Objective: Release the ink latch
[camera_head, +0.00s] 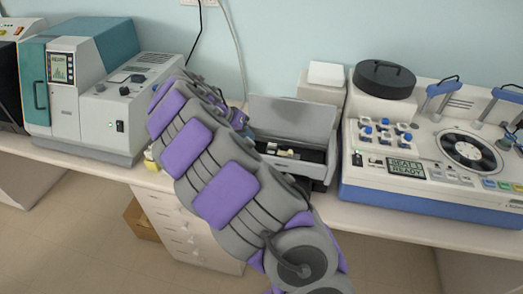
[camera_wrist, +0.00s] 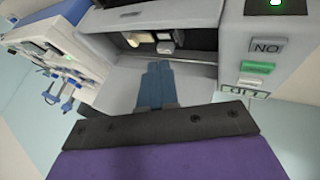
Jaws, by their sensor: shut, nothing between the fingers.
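A grey box (camera_head: 292,112) with its lid raised stands on the bench beyond my arm in the head view. Small cream and white parts (camera_head: 280,151) lie in its dark interior. In the wrist view, similar parts (camera_wrist: 165,45) show in an open bay beyond my fingertips. I cannot tell which part is the ink latch. My gripper (camera_wrist: 160,68) has its two blue fingers together, empty, pointing towards the bay over a pale grey surface. The fingertips appear short of the cream parts; contact cannot be judged. In the head view my arm hides most of the gripper.
A panel with a green button (camera_wrist: 255,67) and labels stands right of my fingers in the wrist view. In the head view, a teal-and-grey machine (camera_head: 70,95) is left and a white-and-blue machine (camera_head: 440,190) close right. My arm crosses the bench's front edge.

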